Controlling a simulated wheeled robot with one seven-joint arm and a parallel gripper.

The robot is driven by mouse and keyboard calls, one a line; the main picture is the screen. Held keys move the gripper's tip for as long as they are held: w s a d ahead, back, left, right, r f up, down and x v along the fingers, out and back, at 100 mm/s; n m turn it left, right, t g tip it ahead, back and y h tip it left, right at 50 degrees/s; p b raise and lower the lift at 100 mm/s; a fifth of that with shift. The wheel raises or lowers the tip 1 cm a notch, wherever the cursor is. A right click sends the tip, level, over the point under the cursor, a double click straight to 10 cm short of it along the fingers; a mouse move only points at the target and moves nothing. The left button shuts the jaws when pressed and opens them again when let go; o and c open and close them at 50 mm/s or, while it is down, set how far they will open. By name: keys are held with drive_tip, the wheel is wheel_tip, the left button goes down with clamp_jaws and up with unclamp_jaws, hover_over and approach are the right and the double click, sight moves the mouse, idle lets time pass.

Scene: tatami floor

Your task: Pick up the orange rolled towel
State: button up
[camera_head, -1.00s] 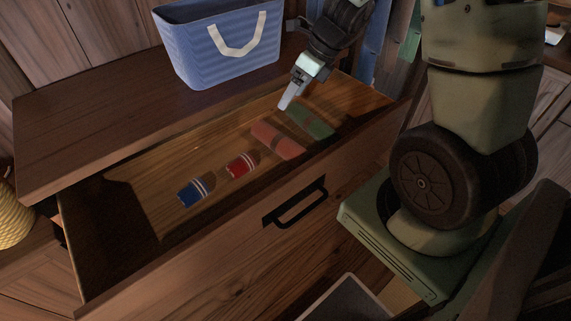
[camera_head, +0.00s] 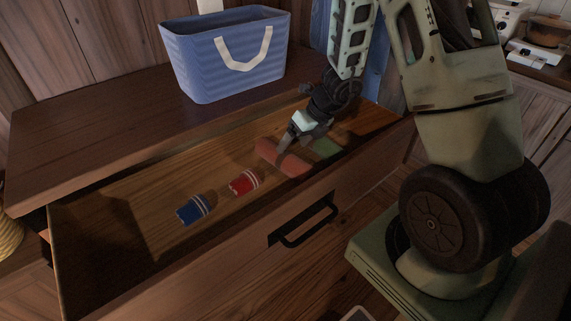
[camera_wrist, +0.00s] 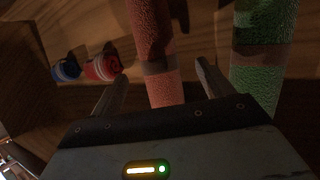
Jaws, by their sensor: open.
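The orange rolled towel (camera_head: 294,167), reddish-orange with a darker band, lies in the open drawer. In the wrist view the towel (camera_wrist: 152,30) runs lengthwise between my two fingers. My gripper (camera_head: 284,149) is low over the towel in the head view, its fingertips hiding part of it. In the wrist view my gripper (camera_wrist: 161,70) is open, with one finger on each side of the towel. Whether the fingers touch it cannot be told.
A green rolled towel (camera_head: 327,147) lies close beside it, right of my right finger in the wrist view (camera_wrist: 265,20). Red socks (camera_head: 244,182) and blue socks (camera_head: 194,210) lie to the left. The drawer front (camera_head: 235,252) and a blue basket (camera_head: 225,68) stand nearby.

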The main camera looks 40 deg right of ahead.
sight(290, 153)
drive_tip(key=x, duration=0.1)
drive_tip(key=b+x, duration=0.1)
drive_tip(key=x, duration=0.3)
drive_tip(key=shift+s+a+f, duration=0.15)
drive_tip(key=shift+s+f, duration=0.05)
drive_tip(key=shift+s, duration=0.1)
drive_tip(key=c, duration=1.1)
